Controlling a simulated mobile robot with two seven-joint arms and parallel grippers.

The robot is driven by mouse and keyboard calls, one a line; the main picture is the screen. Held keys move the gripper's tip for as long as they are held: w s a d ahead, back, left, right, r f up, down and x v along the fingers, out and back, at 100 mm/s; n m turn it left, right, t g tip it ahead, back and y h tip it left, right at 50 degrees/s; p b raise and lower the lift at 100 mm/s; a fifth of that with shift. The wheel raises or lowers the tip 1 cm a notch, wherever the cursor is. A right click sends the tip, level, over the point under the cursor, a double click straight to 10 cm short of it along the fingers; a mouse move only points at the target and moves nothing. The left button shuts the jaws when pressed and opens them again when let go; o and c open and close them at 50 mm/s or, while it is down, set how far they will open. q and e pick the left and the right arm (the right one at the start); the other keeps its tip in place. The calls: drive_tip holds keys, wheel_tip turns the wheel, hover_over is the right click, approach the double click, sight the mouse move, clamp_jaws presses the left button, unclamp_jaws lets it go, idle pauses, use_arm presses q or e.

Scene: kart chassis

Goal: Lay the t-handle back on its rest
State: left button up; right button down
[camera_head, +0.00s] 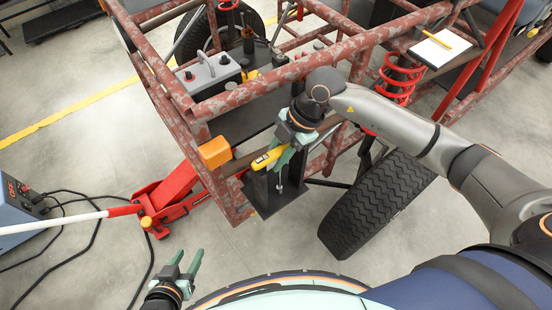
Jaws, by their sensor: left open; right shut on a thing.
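The t-handle has a yellow grip (268,158) and what looks like its thin metal shaft (280,181) pointing down. My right gripper (276,160) is shut on the yellow grip, at the near corner of the kart frame. Below it is a black bracket (258,188) with upright plates and a flat base, which may be the rest. I cannot tell whether the t-handle touches it, since the gripper covers part of it. My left gripper (186,263) is open and empty, low in the picture, over the floor and apart from the kart.
The rusty red tube frame (180,108) surrounds the work spot, with an orange lamp (215,152) on its corner. A black tyre (378,203) stands to the right. A red floor jack (170,200) and cables lie left. A grey battery (208,73) sits inside the frame.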

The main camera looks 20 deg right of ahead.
drive_tip(key=shift+f, duration=0.55)
drive_tip(key=c, duration=0.7)
unclamp_jaws()
drive_tip(key=shift+f, duration=0.1)
drive_tip(key=p+v, duration=0.1)
drive_tip(key=v, duration=1.1)
